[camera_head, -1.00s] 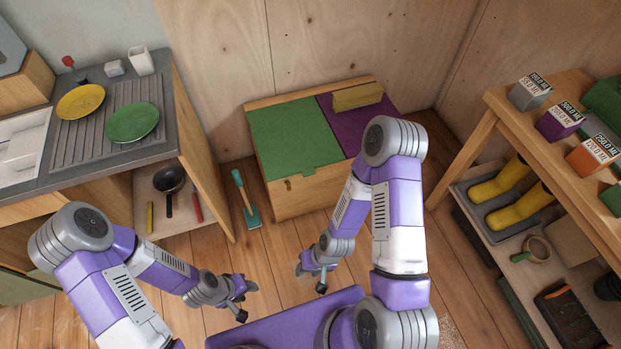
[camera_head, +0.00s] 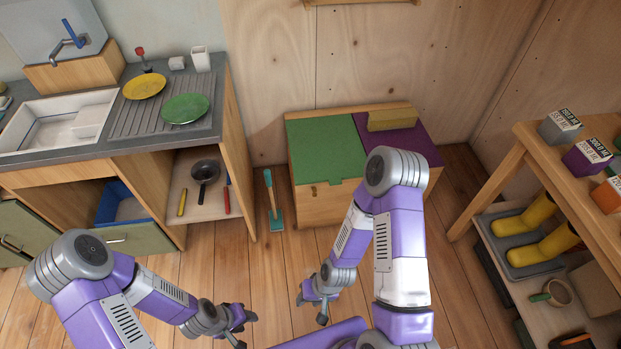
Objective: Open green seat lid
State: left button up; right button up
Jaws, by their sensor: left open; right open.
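The green seat lid (camera_head: 325,149) lies flat and closed on the left half of a wooden bench box (camera_head: 318,207) against the back wall. A small dark notch or latch shows at its front left edge. A purple lid (camera_head: 415,143) covers the right half, with a wooden block (camera_head: 392,118) on it. My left gripper (camera_head: 243,328) is open and empty, low over the floor at bottom centre-left. My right gripper (camera_head: 312,303) is open and empty, in front of the box and apart from it. My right arm hides part of the box's right front.
A sink counter (camera_head: 120,148) with yellow (camera_head: 144,86) and green (camera_head: 186,108) plates stands left. A teal-headed tool (camera_head: 273,205) leans between counter and box. A wooden shelf (camera_head: 500,184) with yellow boots (camera_head: 540,230) stands right. Floor before the box is clear.

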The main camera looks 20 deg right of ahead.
aim_at(329, 149)
jog(key=u, duration=0.1)
jog(key=i, duration=1.15)
jog(key=z, duration=0.6)
